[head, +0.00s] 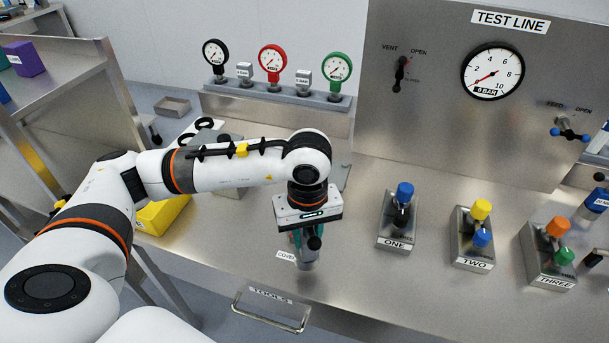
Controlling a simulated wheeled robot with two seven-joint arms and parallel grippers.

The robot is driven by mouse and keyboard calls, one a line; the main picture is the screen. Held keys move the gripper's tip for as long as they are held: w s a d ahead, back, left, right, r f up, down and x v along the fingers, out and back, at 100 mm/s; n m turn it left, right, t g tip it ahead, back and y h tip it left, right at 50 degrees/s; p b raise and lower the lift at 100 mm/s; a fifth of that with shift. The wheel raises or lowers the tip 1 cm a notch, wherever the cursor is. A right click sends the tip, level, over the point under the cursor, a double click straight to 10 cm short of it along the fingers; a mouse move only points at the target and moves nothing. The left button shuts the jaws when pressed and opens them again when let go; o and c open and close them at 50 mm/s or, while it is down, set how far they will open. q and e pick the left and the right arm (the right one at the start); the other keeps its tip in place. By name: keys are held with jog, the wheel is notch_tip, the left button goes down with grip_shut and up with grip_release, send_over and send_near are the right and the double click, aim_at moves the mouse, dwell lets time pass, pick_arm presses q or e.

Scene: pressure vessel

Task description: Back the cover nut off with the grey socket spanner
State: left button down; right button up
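My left gripper (306,240) points straight down over the front part of the steel bench, beside a label reading "COVE…" (286,254). A grey upright cylinder (306,262) shows directly below the gripper, with a black round knob (314,243) in front of the fingers. The cylinder looks like the grey socket spanner or the cover fitting; I cannot tell which. The fingers are partly hidden by the gripper body and the knob, so their grip is unclear. The cover nut cannot be made out. My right gripper is not in view.
Valve blocks ONE (397,243), TWO (473,260) and THREE (549,281) stand to the right. The TEST LINE panel (430,125) with its gauge (492,72) rises behind. Three small gauges stand on a rail (280,97). A yellow box (161,215) lies left; a TOOLS handle (270,312) is in front.

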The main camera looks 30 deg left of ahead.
pick_arm(q)
jog(key=w+a+r+n, duration=0.1)
jog(key=n, duration=0.2)
jog(key=w+n+p, duration=0.1)
jog(key=n, duration=0.3)
jog(key=w+a+r+n+p, duration=0.1)
jog(key=n, duration=0.3)
jog(key=shift+a+r, duration=0.3)
jog(key=shift+a, duration=0.05)
jog(key=w+a+n+p, duration=0.1)
jog(key=n, duration=0.4)
jog(key=w+a+r+n+p, duration=0.1)
jog(key=a+n, duration=0.1)
jog(key=n, duration=0.3)
jog(key=w+a+r+n+p, duration=0.1)
jog(key=n, duration=0.4)
jog(key=shift+a+r, duration=0.2)
jog(key=shift+r, duration=0.05)
jog(key=shift+w, duration=0.1)
jog(key=shift+f+b, duration=3.85)
jog(key=shift+f, duration=0.25)
jog(key=shift+n, duration=0.4)
